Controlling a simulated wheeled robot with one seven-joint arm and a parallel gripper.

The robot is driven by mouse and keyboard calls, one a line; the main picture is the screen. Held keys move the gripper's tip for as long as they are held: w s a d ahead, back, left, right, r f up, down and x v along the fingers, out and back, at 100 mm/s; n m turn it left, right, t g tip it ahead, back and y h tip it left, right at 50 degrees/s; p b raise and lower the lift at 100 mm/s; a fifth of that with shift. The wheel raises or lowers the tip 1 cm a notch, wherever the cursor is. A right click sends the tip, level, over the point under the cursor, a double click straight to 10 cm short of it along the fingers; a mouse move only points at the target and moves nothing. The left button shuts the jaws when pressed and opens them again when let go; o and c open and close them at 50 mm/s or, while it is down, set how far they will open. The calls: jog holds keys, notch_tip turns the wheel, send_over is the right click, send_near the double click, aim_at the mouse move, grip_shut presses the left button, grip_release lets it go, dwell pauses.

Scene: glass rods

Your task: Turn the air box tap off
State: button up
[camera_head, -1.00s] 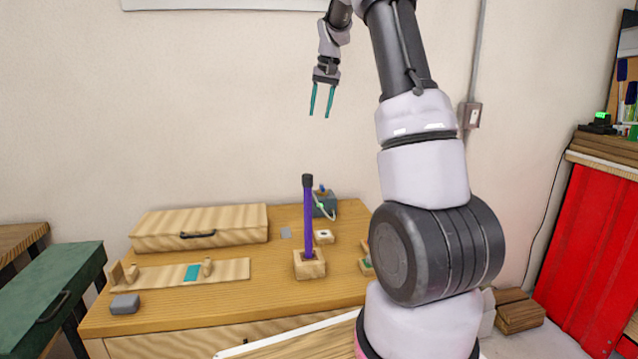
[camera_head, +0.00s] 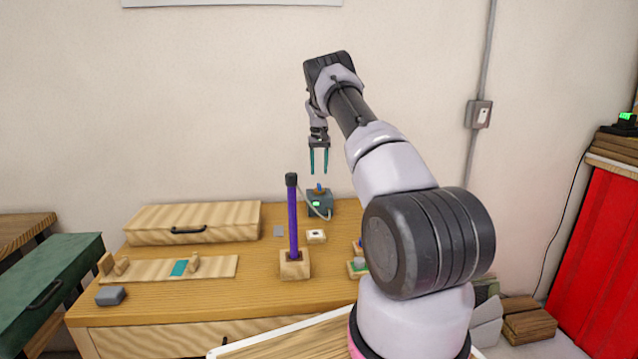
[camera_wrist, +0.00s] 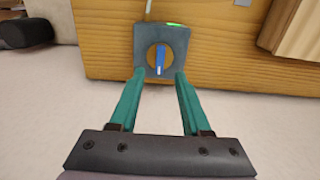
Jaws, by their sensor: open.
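The air box (camera_head: 320,203) is a small dark grey box with a green light, at the back of the wooden table. Its blue tap (camera_head: 319,188) sits on top, over an orange-brown disc. My gripper (camera_head: 318,172) is open and empty above the box, fingers pointing down and apart from the tap. In the wrist view the blue tap handle (camera_wrist: 160,60) lies lengthwise up the picture, within the round disc on the grey box top (camera_wrist: 142,38). The tap shows just beyond the tips of my open green fingers (camera_wrist: 157,76), about midway between them.
A purple rod (camera_head: 293,222) with a black cap stands upright in a wooden block (camera_head: 295,264) in front of the air box. A pale tube runs from the box. A wooden case (camera_head: 190,221) lies at left, and a small white-topped block (camera_head: 316,236) sits nearby.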

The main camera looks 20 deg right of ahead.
aim_at(319, 184)
notch_tip(319, 184, down, 6)
jog(key=shift+r, duration=0.1)
grip_shut()
